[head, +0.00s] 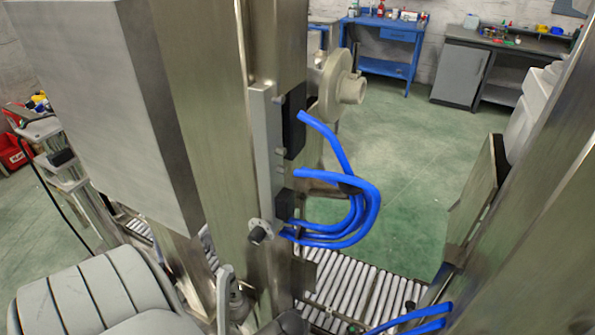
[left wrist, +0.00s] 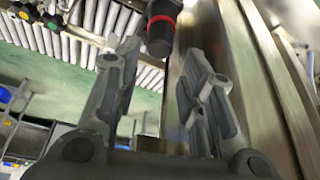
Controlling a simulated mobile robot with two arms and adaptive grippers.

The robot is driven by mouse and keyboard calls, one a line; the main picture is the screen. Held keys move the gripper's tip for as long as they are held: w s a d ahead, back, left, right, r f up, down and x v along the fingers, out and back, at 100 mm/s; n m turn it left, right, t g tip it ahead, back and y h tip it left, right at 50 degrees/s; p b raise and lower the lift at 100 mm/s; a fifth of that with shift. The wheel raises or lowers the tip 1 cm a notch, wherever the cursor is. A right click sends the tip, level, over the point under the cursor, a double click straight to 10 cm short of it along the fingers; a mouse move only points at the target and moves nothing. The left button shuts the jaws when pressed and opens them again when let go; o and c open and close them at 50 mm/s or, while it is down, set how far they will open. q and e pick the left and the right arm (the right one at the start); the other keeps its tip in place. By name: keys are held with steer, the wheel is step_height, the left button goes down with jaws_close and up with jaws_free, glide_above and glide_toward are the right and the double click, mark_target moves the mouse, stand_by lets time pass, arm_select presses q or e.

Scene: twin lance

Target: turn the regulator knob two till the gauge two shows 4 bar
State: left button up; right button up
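In the left wrist view a black knob with a red ring (left wrist: 160,28) hangs in from the top, just beyond my left fingertips. My left gripper (left wrist: 160,62) is open, with its two grey fingers apart and nothing between them. The knob lies in line with the gap, and the fingers look apart from it. I cannot tell whether this is regulator knob two. In the head view a small black round part (head: 258,235) sits on a flange low on the metal column. No gauge face can be read. My right gripper is not in view.
Blue hoses (head: 360,215) loop out from the metal column (head: 205,100). A roller conveyor (head: 350,285) runs below. A metal wall (left wrist: 222,35) stands close to the right finger. Green floor is open behind, before a blue bench (head: 385,68).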

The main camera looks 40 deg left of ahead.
arm_select(q)
steer(key=shift+b+x, duration=0.45)
steer(key=shift+x, duration=2.45)
steer(key=shift+d, duration=0.1)
steer(key=c, duration=0.7)
